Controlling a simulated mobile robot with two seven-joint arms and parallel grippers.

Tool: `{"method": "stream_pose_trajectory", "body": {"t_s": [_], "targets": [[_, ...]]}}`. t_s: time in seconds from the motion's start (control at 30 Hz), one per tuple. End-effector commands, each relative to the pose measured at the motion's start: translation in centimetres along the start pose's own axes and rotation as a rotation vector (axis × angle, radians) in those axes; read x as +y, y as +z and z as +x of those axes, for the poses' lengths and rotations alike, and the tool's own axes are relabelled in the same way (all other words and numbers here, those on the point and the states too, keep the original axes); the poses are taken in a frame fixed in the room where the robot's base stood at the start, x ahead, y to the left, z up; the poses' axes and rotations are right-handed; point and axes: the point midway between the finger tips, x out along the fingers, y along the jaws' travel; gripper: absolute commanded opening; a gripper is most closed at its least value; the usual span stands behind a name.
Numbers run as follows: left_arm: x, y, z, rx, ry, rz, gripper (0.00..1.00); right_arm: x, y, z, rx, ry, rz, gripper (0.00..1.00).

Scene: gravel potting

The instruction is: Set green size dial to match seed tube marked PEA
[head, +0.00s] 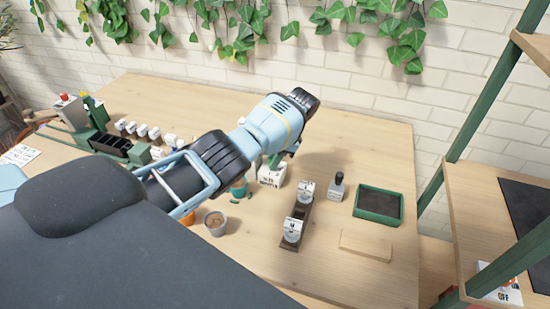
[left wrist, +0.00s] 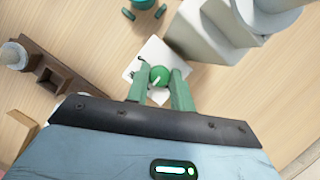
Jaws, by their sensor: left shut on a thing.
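The size dial is a small white box (head: 271,174) with a green knob (left wrist: 159,76) on top. The knob has a white pointer line; the markings around it are too small to read. My left gripper (left wrist: 160,88) is shut on the knob, one green finger on each side. In the head view the left gripper (head: 275,160) is above the box and hides most of the knob. A dark rack (head: 299,214) right of the dial holds white-labelled pieces (head: 292,229), whose labels I cannot read. No PEA marking is legible. My right gripper is not in view.
A small dark-capped bottle (head: 337,187), a green tray of dark soil (head: 379,204) and a wooden block (head: 365,245) stand to the right. Several white-labelled items (head: 141,131) stand at left. The back right of the table is clear.

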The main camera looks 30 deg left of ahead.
Motion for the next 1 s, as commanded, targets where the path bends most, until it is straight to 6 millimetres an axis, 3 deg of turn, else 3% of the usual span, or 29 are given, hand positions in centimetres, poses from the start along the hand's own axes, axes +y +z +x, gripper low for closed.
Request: {"method": "stream_pose_trajectory", "body": {"t_s": [0.33,0.37,0.5,0.83,1.0], "targets": [[0.1,0.0,0.2,-0.002,0.005,-0.001,0.00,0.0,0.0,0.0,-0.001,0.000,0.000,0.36],[0.1,0.0,0.2,-0.002,0.005,-0.001,0.27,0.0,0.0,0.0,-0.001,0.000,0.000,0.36],[0.1,0.0,0.1,-0.001,0.003,-0.001,0.45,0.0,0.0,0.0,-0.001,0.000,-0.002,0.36],[0.0,0.0,-0.3,0.001,0.001,-0.001,0.45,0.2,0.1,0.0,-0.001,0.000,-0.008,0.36],[0.0,0.0,-2.3,0.003,0.000,-0.001,0.45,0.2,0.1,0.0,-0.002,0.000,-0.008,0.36]]}}
